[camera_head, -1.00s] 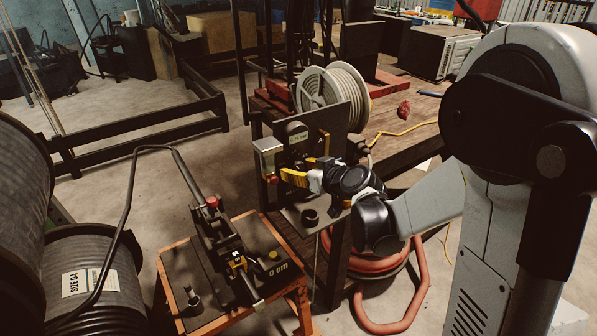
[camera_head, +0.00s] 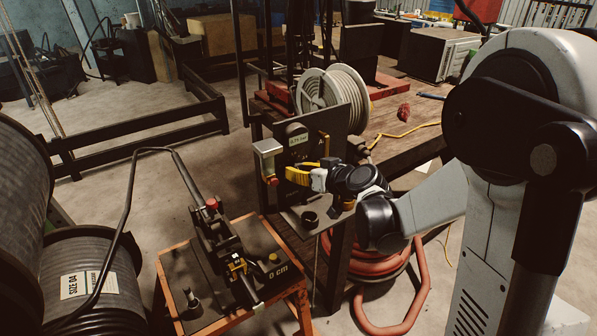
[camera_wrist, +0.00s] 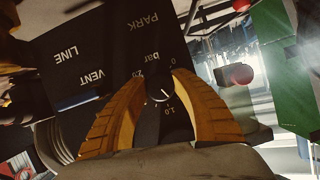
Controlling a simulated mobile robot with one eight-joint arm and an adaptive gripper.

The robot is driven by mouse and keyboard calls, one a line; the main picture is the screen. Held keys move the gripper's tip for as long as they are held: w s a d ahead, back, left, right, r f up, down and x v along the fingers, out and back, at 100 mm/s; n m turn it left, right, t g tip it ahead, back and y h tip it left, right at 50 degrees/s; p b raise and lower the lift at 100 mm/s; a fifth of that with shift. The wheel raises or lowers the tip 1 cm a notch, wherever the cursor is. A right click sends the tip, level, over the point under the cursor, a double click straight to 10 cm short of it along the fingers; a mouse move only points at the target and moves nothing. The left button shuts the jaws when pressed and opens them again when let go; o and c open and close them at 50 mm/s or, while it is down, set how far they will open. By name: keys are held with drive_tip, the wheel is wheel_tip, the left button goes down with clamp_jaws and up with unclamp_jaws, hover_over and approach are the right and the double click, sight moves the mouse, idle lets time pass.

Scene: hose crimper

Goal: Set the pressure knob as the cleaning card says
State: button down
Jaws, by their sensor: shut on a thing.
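The pressure knob (camera_wrist: 155,98) is dark with a white pointer line, on a dark panel marked "bar" with several scale numbers. My gripper (camera_wrist: 162,80) has its yellow fingers shut around the knob, one on each side. In the head view my gripper (camera_head: 288,173) is at the front of the dark upright panel (camera_head: 323,142), and its fingers hide the knob. A small pale readout (camera_head: 298,140) above it seems to read about 0.7 bar; its last digit is unclear. I cannot make out a cleaning card.
The panel also bears the words PARK, LINE and VENT. A grey box with a red part (camera_head: 268,158) sits left of the fingers. An orange-framed cart (camera_head: 302,287) with a crimping tool stands at front left. A hose reel (camera_head: 345,98) stands behind the panel.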

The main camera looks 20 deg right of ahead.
drive_tip(key=m+y+b, duration=0.2)
drive_tip(key=m, duration=0.1)
drive_tip(key=shift+f+m+y, duration=0.1)
drive_tip(key=shift+m+y, duration=0.2)
drive_tip(key=shift+m, duration=0.1)
drive_tip(key=m+y+b, duration=0.2)
drive_tip(key=m, duration=0.2)
drive_tip(key=shift+y, duration=0.3)
idle(0.3)
drive_tip(key=c, duration=1)
unclamp_jaws()
drive_tip(key=v, duration=1.2)
drive_tip(key=shift+a, duration=0.1)
drive_tip(key=shift+a, duration=0.1)
